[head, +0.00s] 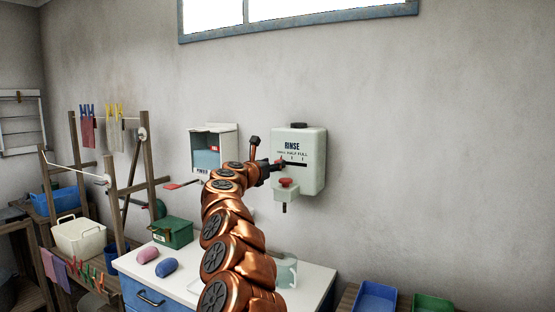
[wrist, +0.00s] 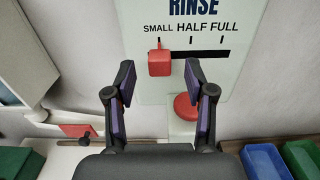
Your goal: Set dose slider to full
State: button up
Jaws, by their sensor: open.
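The rinse dispenser (head: 312,165) is a pale green-white box on the wall, marked SMALL, HALF and FULL. In the wrist view its front panel (wrist: 225,85) carries a dark horizontal slot (wrist: 210,54). The red dose slider (wrist: 160,63) sits at the slot's left end, under SMALL. My gripper (wrist: 160,75) is open, with one finger on each side of the slider in the picture; I cannot tell whether either touches it. In the head view my gripper (head: 277,165) is at the dispenser's left front, partly covering the slider area.
A red button (wrist: 187,106) sits below the slot; it also shows in the head view (head: 286,183). A white powder box (head: 212,142) hangs to the left. The counter holds a green box (head: 173,232), a pink sponge (head: 148,255) and a blue sponge (head: 167,267).

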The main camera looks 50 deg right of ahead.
jog(key=shift+p+x, duration=0.8)
jog(key=shift+x, duration=0.4)
jog(key=shift+w+d+p, duration=0.15)
jog(key=shift+d+p, duration=0.2)
jog(key=shift+d, duration=0.15)
grip_shut()
